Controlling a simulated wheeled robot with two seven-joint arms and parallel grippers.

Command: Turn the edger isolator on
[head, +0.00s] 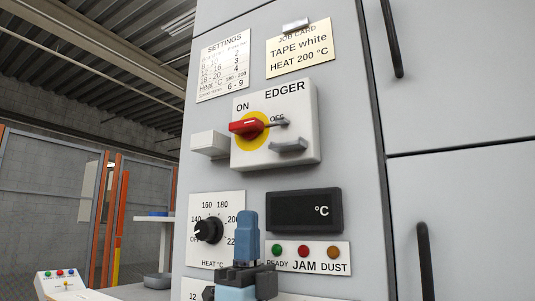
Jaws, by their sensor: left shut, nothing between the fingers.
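The edger isolator (247,127) has a red handle on a yellow disc, mounted on a light box (302,98) labelled EDGER. ON is printed at the disc's upper left and OFF at its right. The red grip lies nearly level and points left. A thin dark tip reaches right, by the OFF mark. My left gripper (248,216) has blue fingers closed together with nothing between them. My right gripper is not in view.
Grey brackets stick out at the box's left (209,144) and lower front (288,146). Below are a heat dial (208,230), a dark °C display (303,210) and a lamp plate (342,258). Dark door handles (426,262) stand at right. Settings (222,66) and job cards (300,48) hang above.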

